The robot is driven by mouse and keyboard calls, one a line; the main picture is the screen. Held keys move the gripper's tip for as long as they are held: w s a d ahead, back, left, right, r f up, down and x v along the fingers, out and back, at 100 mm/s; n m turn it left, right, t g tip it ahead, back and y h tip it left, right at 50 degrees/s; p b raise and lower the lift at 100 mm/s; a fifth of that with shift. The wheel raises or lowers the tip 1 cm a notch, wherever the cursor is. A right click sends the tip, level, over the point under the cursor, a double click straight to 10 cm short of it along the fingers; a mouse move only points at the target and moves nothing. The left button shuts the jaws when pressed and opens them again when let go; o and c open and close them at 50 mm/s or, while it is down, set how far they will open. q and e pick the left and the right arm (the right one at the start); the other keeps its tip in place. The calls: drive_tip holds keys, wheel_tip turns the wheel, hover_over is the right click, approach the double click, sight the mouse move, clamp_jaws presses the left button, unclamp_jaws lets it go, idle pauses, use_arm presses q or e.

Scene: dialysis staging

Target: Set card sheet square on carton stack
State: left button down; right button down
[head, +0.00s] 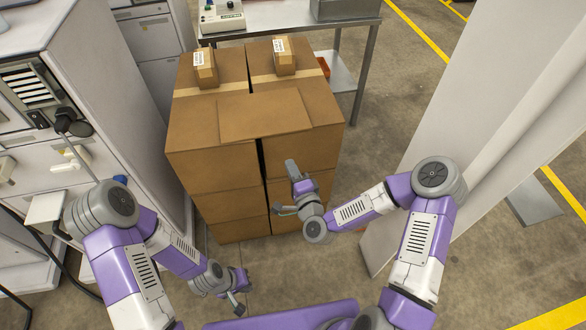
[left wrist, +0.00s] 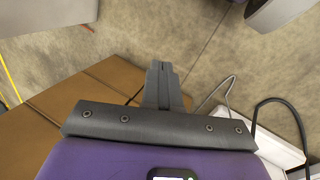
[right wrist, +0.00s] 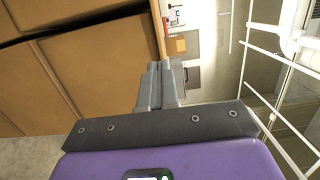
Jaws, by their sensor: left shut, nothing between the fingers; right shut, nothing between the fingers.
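The card sheet (head: 262,116) is a flat brown sheet lying on top of the carton stack (head: 215,177), across the gap between the left and right columns. It lies towards the front of the top, and looks slightly turned relative to the carton edges. My right gripper (head: 290,168) is shut and empty in front of the stack's right column, below the sheet; its closed fingers show in the right wrist view (right wrist: 160,82), beside carton faces. My left gripper (head: 237,306) is shut and empty, low in front of the stack; its closed fingers show in the left wrist view (left wrist: 161,82).
Two small labelled boxes, left (head: 205,70) and right (head: 284,58), stand on the back of the stack top. A metal table (head: 270,16) is behind. A white machine (head: 95,75) stands close on the left; a pale panel (head: 470,110) rises on the right.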

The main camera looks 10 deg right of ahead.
drive_tip(key=shift+s+d, duration=0.1)
drive_tip(key=shift+s, duration=0.35)
use_arm(q)
drive_tip(key=c, duration=1.8)
unclamp_jaws()
drive_tip(key=shift+o, duration=1.2)
drive_tip(key=o, duration=0.4)
use_arm(e)
drive_tip(key=s+a+f+n+g+y, duration=0.1)
drive_tip(key=s+a+f+n+g, duration=0.1)
drive_tip(key=s+f+n+g, duration=0.35)
drive_tip(key=s+a+f+n+g+y, duration=0.1)
drive_tip(key=s+a+f+n+g, duration=0.15)
drive_tip(key=f, duration=0.65)
drive_tip(key=s+d+f+n+g, duration=0.2)
drive_tip(key=s+f+g, duration=0.2)
drive_tip(key=s, duration=0.4)
drive_tip(key=s+d+f+n+g+h, duration=0.1)
drive_tip(key=s+d+f+n+g, duration=0.2)
drive_tip(key=s, duration=0.5)
drive_tip(key=shift+f+g, duration=0.8)
drive_tip(key=shift+g, duration=0.3)
use_arm(q)
drive_tip(key=shift+s, duration=0.1)
use_arm(e)
drive_tip(key=shift+s, duration=0.15)
